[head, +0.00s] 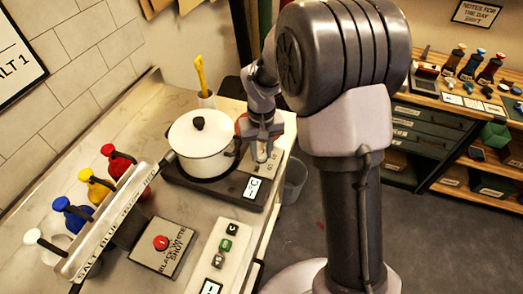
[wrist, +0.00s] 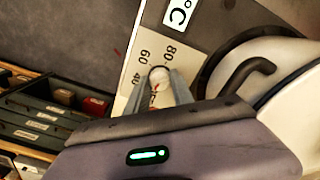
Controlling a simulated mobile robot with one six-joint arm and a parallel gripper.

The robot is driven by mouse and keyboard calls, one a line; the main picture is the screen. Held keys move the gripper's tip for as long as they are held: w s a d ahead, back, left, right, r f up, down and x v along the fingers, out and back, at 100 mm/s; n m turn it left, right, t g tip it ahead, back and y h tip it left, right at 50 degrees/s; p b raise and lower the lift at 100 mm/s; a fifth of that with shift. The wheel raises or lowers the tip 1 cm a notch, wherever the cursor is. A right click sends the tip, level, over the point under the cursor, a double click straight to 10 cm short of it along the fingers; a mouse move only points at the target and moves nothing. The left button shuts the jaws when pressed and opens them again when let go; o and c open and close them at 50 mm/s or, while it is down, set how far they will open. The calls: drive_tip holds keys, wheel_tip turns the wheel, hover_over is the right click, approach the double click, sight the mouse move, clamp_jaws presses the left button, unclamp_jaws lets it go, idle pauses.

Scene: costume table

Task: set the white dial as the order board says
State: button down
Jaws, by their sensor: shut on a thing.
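The white dial (wrist: 161,92) sits on a pale panel marked 40, 60 and 80, with a °C label (wrist: 178,14) farther along. My gripper (wrist: 163,84) has its two fingers on either side of the dial, shut on it. In the head view my gripper (head: 262,130) points down beside the white pot, over the hot plate's control panel (head: 270,170). The dial is largely hidden by the fingers, and I cannot tell its exact setting.
A white lidded pot (head: 202,146) stands on the dark hot plate (head: 212,187), close beside my gripper. Several coloured bottles stand in a labelled rack (head: 105,222) at left. A red button box (head: 170,262) and a button panel (head: 214,268) lie in front.

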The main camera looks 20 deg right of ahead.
drive_tip(key=m, duration=0.5)
drive_tip(key=shift+m+b, duration=0.6)
drive_tip(key=shift+m, duration=1.7)
drive_tip(key=c, duration=1.1)
unclamp_jaws()
drive_tip(key=shift+r, duration=0.1)
